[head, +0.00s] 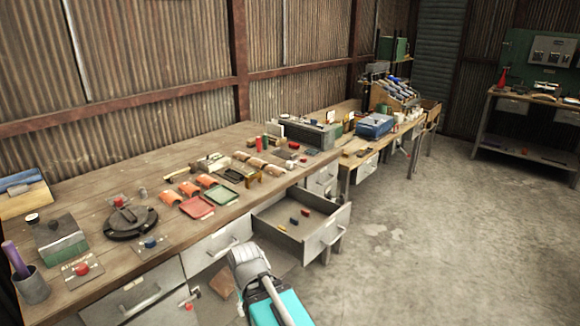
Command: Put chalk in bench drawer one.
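The near wooden bench (95,190) has grey drawers along its front. One drawer (328,228) at its right part is pulled open and holds a few small yellow, dark and reddish pieces. Two other drawer fronts, one left of the open drawer (217,246) and one at the lower left (135,298), look shut. No label shows which is drawer one. I cannot pick out the chalk for certain among the small items. Part of my arm, grey and teal, rises at the bottom centre, just in front of the open drawer. My gripper's fingers cannot be made out.
The bench top carries a red tray (196,207), a green tray (220,195), a black round turntable (130,222), a grey cup (31,285) and several small parts. A second bench with a blue case (375,125) stands beyond. Concrete floor (430,230) at right is clear.

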